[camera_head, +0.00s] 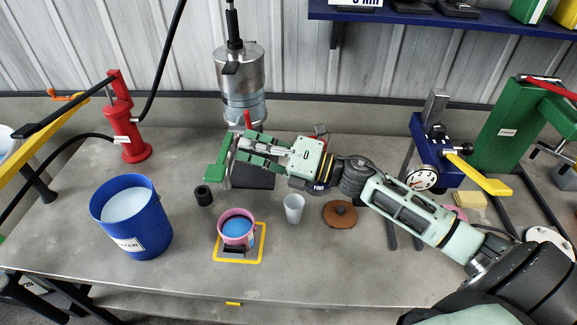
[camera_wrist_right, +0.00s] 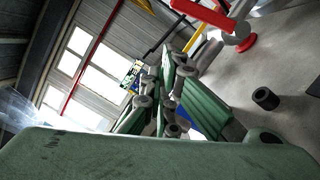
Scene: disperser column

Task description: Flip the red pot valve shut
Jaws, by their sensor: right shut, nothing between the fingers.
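A small red lever (camera_head: 247,119), which looks like the red pot valve, shows under the metal cylinder (camera_head: 239,68), just above the fingers of my right gripper (camera_head: 246,148). It stands roughly upright; its lower end is hidden by the gripper. My right gripper is shut and empty, reaching in from the right below the cylinder. Whether it touches the lever cannot be told. In the right wrist view the green fingers (camera_wrist_right: 165,100) fill the middle, and a red bar with a grey end (camera_wrist_right: 205,14) shows at the top; I cannot tell whether it is the valve. My left gripper is out of view.
A pink pot (camera_head: 237,226) of blue liquid stands on a yellow-edged square below the gripper. A red pump (camera_head: 127,130) stands left.

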